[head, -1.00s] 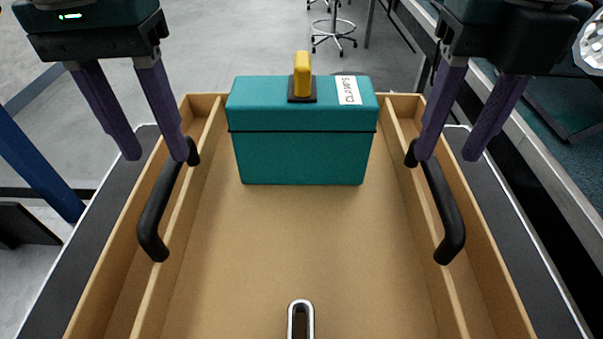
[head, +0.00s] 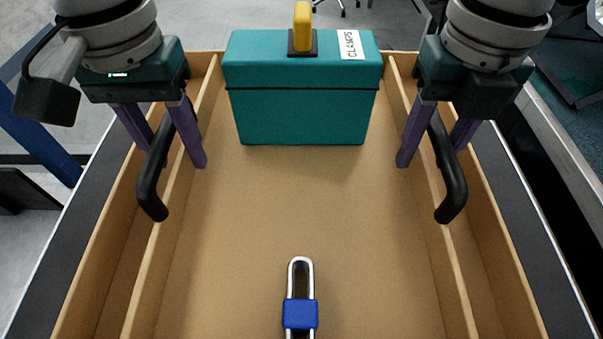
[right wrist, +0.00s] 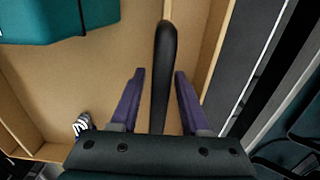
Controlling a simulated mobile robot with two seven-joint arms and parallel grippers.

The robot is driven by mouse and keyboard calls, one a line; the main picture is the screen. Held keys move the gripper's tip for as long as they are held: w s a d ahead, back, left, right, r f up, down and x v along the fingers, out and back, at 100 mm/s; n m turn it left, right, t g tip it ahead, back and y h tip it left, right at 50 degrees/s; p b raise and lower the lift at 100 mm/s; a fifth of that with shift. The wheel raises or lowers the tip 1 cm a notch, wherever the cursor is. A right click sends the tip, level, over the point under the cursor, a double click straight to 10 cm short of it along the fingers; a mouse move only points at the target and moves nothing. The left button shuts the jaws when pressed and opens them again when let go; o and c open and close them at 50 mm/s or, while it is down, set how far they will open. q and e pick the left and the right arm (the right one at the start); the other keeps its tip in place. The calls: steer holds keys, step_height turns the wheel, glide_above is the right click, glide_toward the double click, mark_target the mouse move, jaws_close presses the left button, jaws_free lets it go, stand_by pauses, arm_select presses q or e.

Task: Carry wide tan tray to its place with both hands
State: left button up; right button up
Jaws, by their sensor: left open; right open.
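The wide tan tray (head: 280,215) fills the middle of the head view and has a black handle on each side. My left gripper (head: 170,155) is open, with its purple fingers on either side of the left handle (head: 150,190). My right gripper (head: 432,150) is open, with its fingers on either side of the right handle (head: 452,185). In the right wrist view the right handle (right wrist: 164,60) runs between the two open fingers (right wrist: 156,100), with gaps on both sides.
A teal box (head: 302,115) labelled CLAMPS, with a yellow handle (head: 302,25), stands at the tray's far end. A blue-bodied padlock (head: 300,313) lies near the tray's front. The tray rests on a dark surface (head: 65,240) with narrow margins at both sides.

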arm_select(q)
steer(key=shift+f, duration=0.85)
arm_select(e)
steer(key=shift+f, duration=0.9)
arm_select(q)
jaws_close()
arm_select(e)
jaws_close()
arm_select(q)
steer(key=shift+a+r, duration=0.1)
arm_select(e)
steer(key=shift+d+r, duration=0.1)
steer(key=shift+r, duration=0.05)
